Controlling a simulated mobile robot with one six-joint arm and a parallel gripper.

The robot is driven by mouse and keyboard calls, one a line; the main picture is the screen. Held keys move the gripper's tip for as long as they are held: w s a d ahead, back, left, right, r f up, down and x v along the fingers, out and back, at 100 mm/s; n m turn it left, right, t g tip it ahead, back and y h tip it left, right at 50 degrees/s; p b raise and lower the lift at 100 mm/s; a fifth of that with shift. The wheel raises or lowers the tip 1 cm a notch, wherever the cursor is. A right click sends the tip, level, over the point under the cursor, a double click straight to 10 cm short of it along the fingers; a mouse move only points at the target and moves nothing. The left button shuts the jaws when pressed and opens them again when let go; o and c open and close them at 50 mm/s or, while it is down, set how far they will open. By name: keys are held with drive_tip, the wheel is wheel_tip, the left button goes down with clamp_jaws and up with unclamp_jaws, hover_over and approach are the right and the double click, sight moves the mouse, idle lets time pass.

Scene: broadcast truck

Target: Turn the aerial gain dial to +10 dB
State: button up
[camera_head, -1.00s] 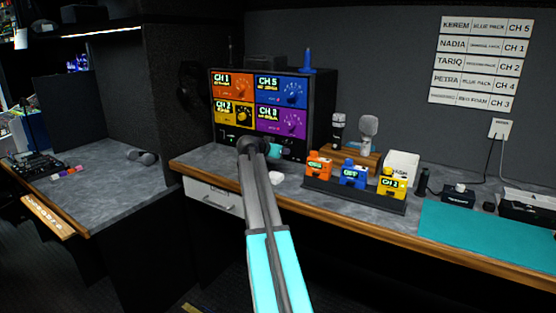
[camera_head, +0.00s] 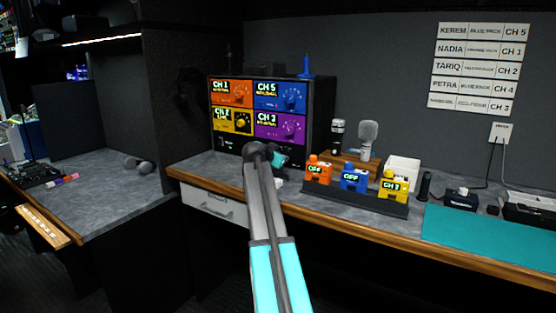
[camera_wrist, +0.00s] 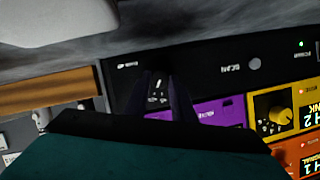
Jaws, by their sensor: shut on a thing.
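The aerial gain dial (camera_wrist: 158,86) is a small dark knob with a white mark, on the black lower strip of the receiver rack (camera_wrist: 210,72). Its scale lettering is too small to read. My gripper (camera_wrist: 165,92) is shut on it, a dark finger at each side in the wrist view. In the head view my teal gripper (camera_head: 279,158) is at the lower right front of the receiver rack (camera_head: 322,105), and my arm hides the dial.
Yellow (camera_head: 233,120) and purple (camera_head: 281,125) channel panels sit above the strip. A scan button (camera_wrist: 254,63) is beside the dial. A rack of orange, blue and yellow packs (camera_head: 352,200) stands right of my arm. The teal mat (camera_head: 470,232) is clear.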

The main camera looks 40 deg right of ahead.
drive_tip(key=o, duration=1.1)
drive_tip(key=shift+s+d, duration=0.3)
drive_tip(key=shift+s, duration=0.05)
drive_tip(key=shift+c, duration=0.2)
drive_tip(key=shift+w+a, duration=0.1)
drive_tip(key=shift+a, duration=0.15)
drive_tip(key=shift+v, duration=0.8)
drive_tip(key=p+v, duration=0.1)
drive_tip(key=v, duration=1.1)
drive_tip(key=shift+w+r, duration=0.1)
drive_tip(key=shift+r, duration=0.05)
